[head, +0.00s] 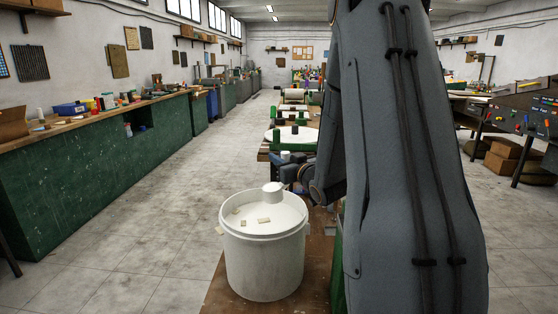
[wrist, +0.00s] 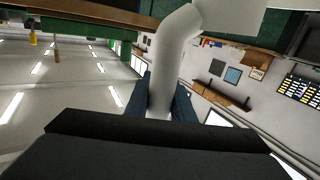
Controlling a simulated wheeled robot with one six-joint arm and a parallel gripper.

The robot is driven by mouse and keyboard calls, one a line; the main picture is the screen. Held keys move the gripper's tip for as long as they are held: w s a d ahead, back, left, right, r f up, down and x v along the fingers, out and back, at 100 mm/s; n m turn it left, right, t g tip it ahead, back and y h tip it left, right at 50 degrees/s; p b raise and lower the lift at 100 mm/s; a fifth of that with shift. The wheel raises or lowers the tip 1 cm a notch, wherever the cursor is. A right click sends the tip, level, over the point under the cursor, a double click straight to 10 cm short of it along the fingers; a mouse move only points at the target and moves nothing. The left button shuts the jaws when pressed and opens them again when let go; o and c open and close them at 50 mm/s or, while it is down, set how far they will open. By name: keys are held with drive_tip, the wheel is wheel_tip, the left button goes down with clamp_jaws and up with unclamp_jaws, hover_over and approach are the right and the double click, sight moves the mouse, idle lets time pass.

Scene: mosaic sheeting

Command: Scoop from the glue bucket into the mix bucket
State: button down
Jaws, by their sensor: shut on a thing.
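A large white bucket (head: 264,262) stands at the front centre in the head view. It holds white material with a few small pale pieces on it. I cannot tell whether it is the glue bucket or the mix bucket, and no second bucket is clearly seen. A white scoop (head: 273,188) with a cup-shaped head is at the far inner side of the bucket, near the rim. My gripper (wrist: 168,105) is shut on the scoop's curved white handle in the wrist view. The scoop's contents are hidden. In the head view my arm partly hides the gripper.
The bucket stands on a brown board (head: 231,292). Behind it is a row of benches with a round white top (head: 299,134) and green parts. A long green workbench (head: 90,165) with clutter runs along the left. Open floor (head: 150,215) lies between.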

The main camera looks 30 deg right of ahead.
drive_tip(key=shift+m, duration=0.7)
drive_tip(key=shift+r+p, duration=2.1)
drive_tip(key=shift+r, duration=0.95)
